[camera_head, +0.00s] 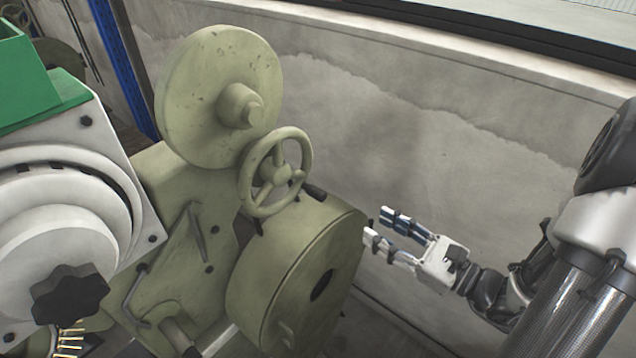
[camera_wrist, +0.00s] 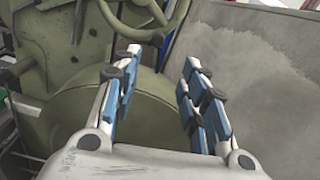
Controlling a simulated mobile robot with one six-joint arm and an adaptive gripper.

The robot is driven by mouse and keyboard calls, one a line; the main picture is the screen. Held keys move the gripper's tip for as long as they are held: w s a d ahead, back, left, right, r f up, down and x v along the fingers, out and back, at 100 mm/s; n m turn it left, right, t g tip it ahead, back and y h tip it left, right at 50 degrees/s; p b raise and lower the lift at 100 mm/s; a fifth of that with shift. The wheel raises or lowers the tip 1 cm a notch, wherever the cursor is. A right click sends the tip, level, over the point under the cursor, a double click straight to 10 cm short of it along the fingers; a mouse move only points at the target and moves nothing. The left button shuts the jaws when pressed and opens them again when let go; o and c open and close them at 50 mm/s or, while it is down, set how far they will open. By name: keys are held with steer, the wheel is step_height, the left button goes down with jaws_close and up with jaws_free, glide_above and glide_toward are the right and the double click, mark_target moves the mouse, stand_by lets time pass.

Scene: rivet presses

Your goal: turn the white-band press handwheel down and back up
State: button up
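A pale green press (camera_head: 190,215) fills the middle of the head view, and I see no white band on it. Its spoked green handwheel (camera_head: 283,175) is on the upper right side, with a dark handle (camera_head: 314,191) at the rim's lower right. The wheel's lower part also shows at the top of the wrist view (camera_wrist: 122,27). My gripper (camera_head: 379,226) is open and empty to the right of the wheel, apart from it and lower in the picture. In the wrist view my open fingers (camera_wrist: 158,60) point toward the wheel's handle side.
A big green drum (camera_head: 310,280) sits below the wheel, left of my gripper. A large green disc (camera_head: 215,95) stands above the wheel. A white-grey machine (camera_head: 60,220) with a black knob is at the left. A concrete wall (camera_head: 450,130) runs behind my gripper.

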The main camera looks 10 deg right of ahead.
mark_target(325, 198)
steer(key=x, duration=1.7)
steer(key=shift+a+f, duration=0.1)
steer(key=shift+a, duration=0.05)
steer(key=shift+c, duration=0.2)
jaws_close()
